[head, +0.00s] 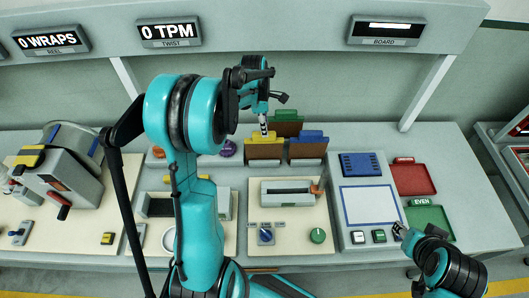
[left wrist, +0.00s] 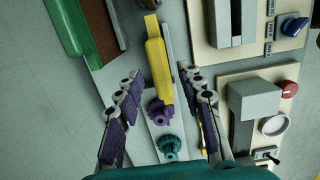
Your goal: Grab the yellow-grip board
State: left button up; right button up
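The yellow-grip board (head: 264,150) stands upright in a rack at the back of the bench, a brown panel with a yellow top edge. My left gripper (head: 264,126) is above it, pointing down. In the left wrist view the gripper (left wrist: 163,112) is open, and the yellow grip (left wrist: 157,65) shows ahead, roughly between the lines of its two fingers, not held. A green-grip board (head: 287,119) stands behind, and a blue-grip board (head: 308,146) to the right. My right gripper (head: 402,232) is low at the front right; its fingers are too small to judge.
A purple knob (left wrist: 160,112) and a teal knob (left wrist: 170,147) lie below the left fingers. A slotted panel (head: 288,192) is in front of the boards. A red tray (head: 413,178) and a green tray (head: 428,219) are at right. A shelf with signs spans the back.

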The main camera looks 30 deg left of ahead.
pick_arm(q)
jog(key=b, duration=0.4)
send_over(265, 147)
jog(key=f, duration=0.4)
jog(key=shift+a+f, duration=0.15)
jog(key=shift+a, duration=0.15)
jog(key=shift+w+f+b, duration=0.15)
jog(key=shift+f+b, duration=0.25)
jog(key=shift+f, duration=0.25)
jog(key=f, duration=0.2)
jog(key=f+b, duration=0.1)
jog(key=f, duration=0.4)
jog(key=shift+w+d+f+b, duration=0.15)
jog(key=shift+w+f+b, duration=0.15)
jog(key=shift+f, duration=0.1)
jog(key=shift+s, duration=0.1)
grip_shut()
